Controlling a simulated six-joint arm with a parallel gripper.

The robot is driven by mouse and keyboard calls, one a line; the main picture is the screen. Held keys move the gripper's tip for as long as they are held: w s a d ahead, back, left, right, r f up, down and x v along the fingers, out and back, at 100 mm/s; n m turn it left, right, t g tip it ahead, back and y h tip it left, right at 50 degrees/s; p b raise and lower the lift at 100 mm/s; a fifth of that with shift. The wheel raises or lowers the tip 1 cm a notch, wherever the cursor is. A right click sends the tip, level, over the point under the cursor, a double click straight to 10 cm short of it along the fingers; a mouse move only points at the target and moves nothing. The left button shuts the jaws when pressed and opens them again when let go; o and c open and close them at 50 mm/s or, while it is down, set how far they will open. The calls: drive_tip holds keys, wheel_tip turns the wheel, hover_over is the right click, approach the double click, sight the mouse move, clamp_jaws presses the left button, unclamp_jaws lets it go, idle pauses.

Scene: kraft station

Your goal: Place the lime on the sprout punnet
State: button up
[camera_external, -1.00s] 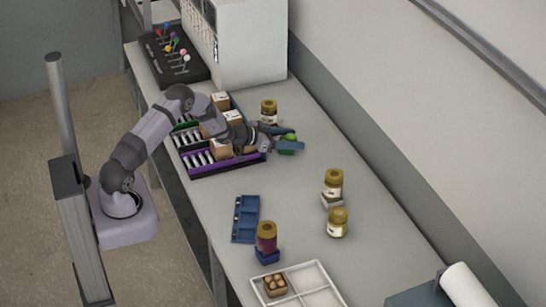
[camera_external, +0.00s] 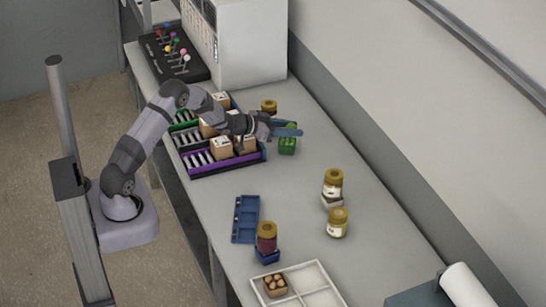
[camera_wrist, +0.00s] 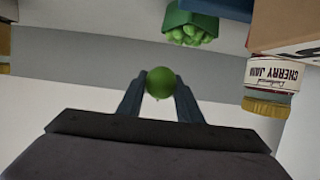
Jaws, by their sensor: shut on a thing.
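The round green lime (camera_wrist: 160,83) is held between the two blue fingers of my gripper (camera_wrist: 160,92) in the wrist view. In the external view my gripper (camera_external: 289,129) is raised above the table, with only a little of the lime's green showing at the fingers. The green sprout punnet (camera_external: 287,146) stands on the table just below my gripper in that picture. In the wrist view the punnet (camera_wrist: 190,20) with its pale green sprouts is at the top edge, apart from the lime and partly cut off.
A cherry jam jar (camera_wrist: 272,80) and a cardboard box (camera_wrist: 290,25) are at the right of the wrist view. Crates with cartons (camera_external: 200,170) lie left of my gripper. Jars (camera_external: 333,186) stand further forward; the table between is clear.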

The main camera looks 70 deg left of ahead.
sight(287, 141)
wheel_tip(287, 141, up, 6)
drive_tip(key=shift+f+b, duration=0.2)
drive_tip(key=shift+b, duration=0.15)
drive_tip(key=shift+a+f+p, duration=0.35)
drive_tip(key=shift+a+f, duration=0.15)
drive_tip(key=shift+f, duration=1.1)
drive_tip(key=shift+a+f+p, duration=0.35)
drive_tip(key=shift+a+f, duration=0.1)
drive_tip(key=shift+f, duration=1.15)
drive_tip(key=shift+a+f+p, duration=0.35)
drive_tip(key=shift+a+f, duration=0.15)
drive_tip(key=shift+f, duration=1.1)
drive_tip(key=shift+f, duration=0.15)
drive_tip(key=shift+f, duration=0.15)
drive_tip(key=o, duration=1.1)
